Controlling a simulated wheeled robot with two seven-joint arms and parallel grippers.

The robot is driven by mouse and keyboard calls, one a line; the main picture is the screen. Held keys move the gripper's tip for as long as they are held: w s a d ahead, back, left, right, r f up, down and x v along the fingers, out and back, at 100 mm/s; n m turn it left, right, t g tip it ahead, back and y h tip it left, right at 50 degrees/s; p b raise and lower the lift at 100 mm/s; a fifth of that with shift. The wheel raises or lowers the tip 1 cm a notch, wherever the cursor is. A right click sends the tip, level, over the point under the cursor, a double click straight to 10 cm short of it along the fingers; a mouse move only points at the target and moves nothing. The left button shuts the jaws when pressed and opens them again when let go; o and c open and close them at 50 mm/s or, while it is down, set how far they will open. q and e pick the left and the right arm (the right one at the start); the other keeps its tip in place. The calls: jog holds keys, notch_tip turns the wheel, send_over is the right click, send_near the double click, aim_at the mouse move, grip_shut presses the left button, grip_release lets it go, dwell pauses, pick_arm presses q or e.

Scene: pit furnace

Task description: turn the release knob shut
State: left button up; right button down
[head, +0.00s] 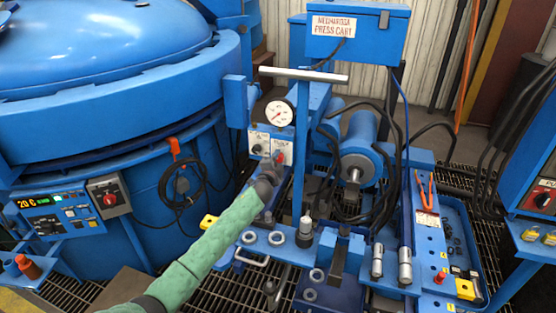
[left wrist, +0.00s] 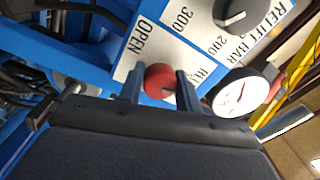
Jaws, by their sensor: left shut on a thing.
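The red release knob (head: 281,157) is on a white plate on the front of the blue press cart, below a round pressure gauge (head: 279,113). In the left wrist view the red knob (left wrist: 159,80) sits between the two fingers of my left gripper (left wrist: 161,88), beside the word OPEN. My left gripper (head: 275,165) reaches up to the plate and is shut on the knob. The fingers partly hide the plate's lettering. My right gripper is not in view.
A black relief knob (left wrist: 235,12) is close beside the red one. The gauge also shows in the left wrist view (left wrist: 240,95). A blue upright with a crossbar (head: 303,74) stands just right of the plate. A large blue furnace (head: 110,100) fills the left.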

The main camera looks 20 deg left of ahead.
pick_arm(q)
jog(key=shift+m, duration=0.8)
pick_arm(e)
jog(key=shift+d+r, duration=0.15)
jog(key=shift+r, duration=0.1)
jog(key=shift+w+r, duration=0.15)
pick_arm(q)
jog(key=o, duration=1)
jog(key=shift+c, duration=0.2)
jog(key=shift+s, duration=0.1)
jog(key=shift+s+f, duration=0.1)
jog(key=shift+s, duration=0.2)
jog(key=s, duration=0.7)
jog(key=shift+a+b, duration=0.15)
jog(key=shift+b, duration=0.2)
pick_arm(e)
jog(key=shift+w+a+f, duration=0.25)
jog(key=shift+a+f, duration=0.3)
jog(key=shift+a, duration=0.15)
